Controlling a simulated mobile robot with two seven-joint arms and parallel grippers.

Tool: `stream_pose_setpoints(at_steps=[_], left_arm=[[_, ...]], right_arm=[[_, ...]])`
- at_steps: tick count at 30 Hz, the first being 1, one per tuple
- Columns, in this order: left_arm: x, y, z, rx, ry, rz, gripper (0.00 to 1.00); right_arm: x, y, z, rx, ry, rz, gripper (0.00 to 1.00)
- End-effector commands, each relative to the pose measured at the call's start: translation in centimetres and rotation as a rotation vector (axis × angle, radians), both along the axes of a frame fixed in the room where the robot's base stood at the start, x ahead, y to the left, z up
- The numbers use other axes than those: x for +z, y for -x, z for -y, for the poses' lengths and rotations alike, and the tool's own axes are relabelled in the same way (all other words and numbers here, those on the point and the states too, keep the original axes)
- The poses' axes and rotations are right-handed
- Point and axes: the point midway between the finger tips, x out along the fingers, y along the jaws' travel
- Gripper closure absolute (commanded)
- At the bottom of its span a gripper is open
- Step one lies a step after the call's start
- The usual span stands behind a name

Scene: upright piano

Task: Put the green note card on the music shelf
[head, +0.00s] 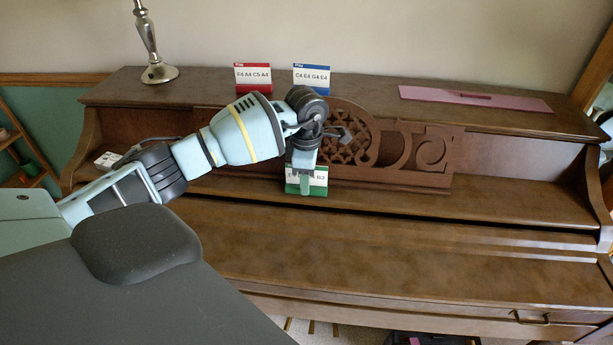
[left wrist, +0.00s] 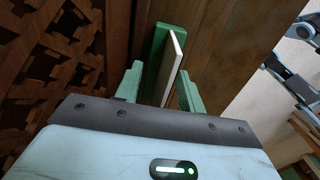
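The green note card (head: 321,178) is a white card in a green holder, partly hidden behind my left gripper (head: 306,181). In the left wrist view, the holder and card (left wrist: 174,66) stand between the two green fingers of the left gripper (left wrist: 160,88), which sit close on both sides. The gripper looks shut on the card. The music shelf (head: 470,197) is the brown ledge below the carved panel (head: 370,140). The card is in front of that panel, at the ledge; I cannot tell whether it touches the ledge. My right gripper is out of view.
A red note card (head: 253,77) and a blue note card (head: 312,77) stand on the piano top. A pink sheet (head: 475,98) lies at its right. A silver lamp (head: 158,72) stands at its left. The ledge to the right of the green card is clear.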

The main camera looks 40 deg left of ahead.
Motion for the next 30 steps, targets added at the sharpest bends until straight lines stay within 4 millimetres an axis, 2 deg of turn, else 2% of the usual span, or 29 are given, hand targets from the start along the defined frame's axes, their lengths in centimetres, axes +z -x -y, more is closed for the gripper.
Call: stream_pose_setpoints(at_steps=[1,3,14,17,30], left_arm=[[0.0,0.0,0.0,0.0,0.0,0.0,0.54],[0.0,0.0,0.0,0.0,0.0,0.0,0.48],[0.7,0.0,0.0,0.0,0.0,0.002,0.48],[1.9,-0.1,0.0,0.0,-0.001,0.003,0.48],[10.1,0.0,0.0,0.0,0.0,0.002,0.48]], right_arm=[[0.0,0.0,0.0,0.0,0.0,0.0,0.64],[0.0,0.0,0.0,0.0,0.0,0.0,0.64],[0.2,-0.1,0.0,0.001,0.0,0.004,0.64],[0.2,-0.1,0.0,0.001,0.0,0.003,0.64],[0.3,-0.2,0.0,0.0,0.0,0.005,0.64]])
